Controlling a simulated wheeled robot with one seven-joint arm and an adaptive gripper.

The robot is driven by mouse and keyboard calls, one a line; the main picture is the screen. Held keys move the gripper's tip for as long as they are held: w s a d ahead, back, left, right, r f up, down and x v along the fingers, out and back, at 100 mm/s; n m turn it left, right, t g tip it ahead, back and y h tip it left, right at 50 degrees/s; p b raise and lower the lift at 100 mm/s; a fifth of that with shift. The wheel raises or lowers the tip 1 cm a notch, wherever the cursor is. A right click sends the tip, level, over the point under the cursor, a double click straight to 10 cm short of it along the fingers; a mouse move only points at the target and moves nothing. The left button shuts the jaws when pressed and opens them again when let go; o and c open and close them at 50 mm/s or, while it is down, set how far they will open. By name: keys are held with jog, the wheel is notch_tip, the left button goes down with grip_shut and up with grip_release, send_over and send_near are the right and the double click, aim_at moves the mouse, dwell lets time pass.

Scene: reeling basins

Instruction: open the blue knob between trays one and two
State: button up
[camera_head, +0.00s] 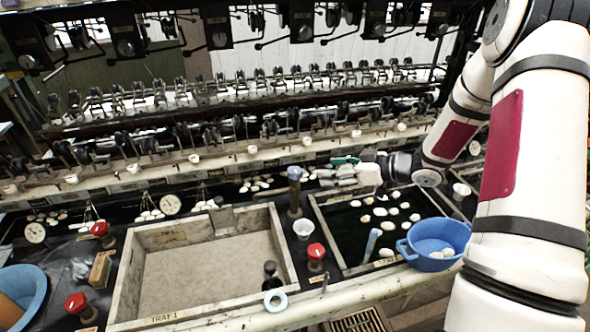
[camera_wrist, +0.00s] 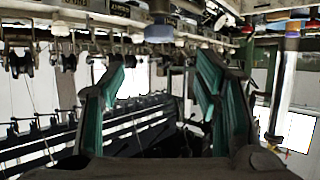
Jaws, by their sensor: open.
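The blue knob (camera_head: 295,173) caps a dark upright post behind the gap between tray one (camera_head: 130,275) and the second tray (camera_head: 325,235), which holds dark water and white cocoons. My gripper (camera_head: 335,170) is to the right of the knob, pointing left, with a visible gap between them. In the wrist view my gripper (camera_wrist: 163,75) is open, with teal pads apart and nothing between them. That view seems upside down. A blue-banded post (camera_wrist: 292,34) shows at its right; I cannot tell whether it is the knob.
Red knobs (camera_head: 316,251) stand at the front between the trays and left of tray one. A white cup (camera_head: 303,230) is near the blue knob's post. A blue basin (camera_head: 437,243) sits at right. The reeling machine's rail (camera_head: 235,161) runs behind.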

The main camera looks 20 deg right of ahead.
aim_at(295, 169)
jog(key=x, duration=1.3)
jog(key=shift+p, duration=0.35)
jog(key=shift+c, duration=0.6)
jog(key=c, duration=1)
